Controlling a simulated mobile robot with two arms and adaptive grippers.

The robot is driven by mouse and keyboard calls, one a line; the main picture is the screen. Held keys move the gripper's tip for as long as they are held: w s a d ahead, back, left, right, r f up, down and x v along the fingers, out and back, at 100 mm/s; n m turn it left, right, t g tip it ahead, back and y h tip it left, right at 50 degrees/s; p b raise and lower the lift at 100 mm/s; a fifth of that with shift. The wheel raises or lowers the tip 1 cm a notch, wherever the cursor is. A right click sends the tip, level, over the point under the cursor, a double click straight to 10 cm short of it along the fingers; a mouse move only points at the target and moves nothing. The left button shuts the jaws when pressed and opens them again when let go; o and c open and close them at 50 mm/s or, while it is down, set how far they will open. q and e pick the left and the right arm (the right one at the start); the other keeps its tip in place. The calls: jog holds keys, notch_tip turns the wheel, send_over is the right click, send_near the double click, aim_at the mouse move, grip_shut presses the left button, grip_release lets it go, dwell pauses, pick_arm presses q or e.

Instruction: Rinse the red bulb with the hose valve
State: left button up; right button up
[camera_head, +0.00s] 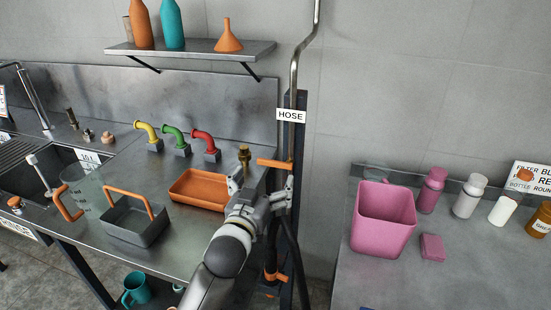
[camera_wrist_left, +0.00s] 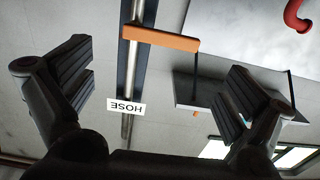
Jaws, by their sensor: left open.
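The hose valve's orange lever (camera_head: 275,164) sticks out to the left of a vertical metal pipe under the HOSE sign (camera_head: 291,115). In the left wrist view the lever (camera_wrist_left: 160,39) appears beyond my fingertips, between the two fingers in width and clear of both. My left gripper (camera_head: 262,187) is open, just below the lever in the head view. In the left wrist view its fingers (camera_wrist_left: 160,92) are spread with nothing between them. I cannot make out a red bulb; a red elbow spout (camera_head: 206,141) stands on the steel counter. My right gripper is not in view.
An orange tray (camera_head: 183,202), a grey caddy (camera_head: 120,230) and a clear jug (camera_head: 75,190) stand on the steel counter (camera_head: 165,245). A shelf (camera_head: 185,49) hangs above. A pink bin (camera_head: 362,225) and bottles stand on the right table. A dark hose hangs below the valve.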

aim_at(275, 161)
pick_arm(q)
jog(key=x, duration=0.8)
jog(key=shift+w+f+p, duration=0.15)
jog(key=shift+w+p, duration=0.1)
jog(key=shift+p, duration=0.05)
jog(key=c, duration=1.3)
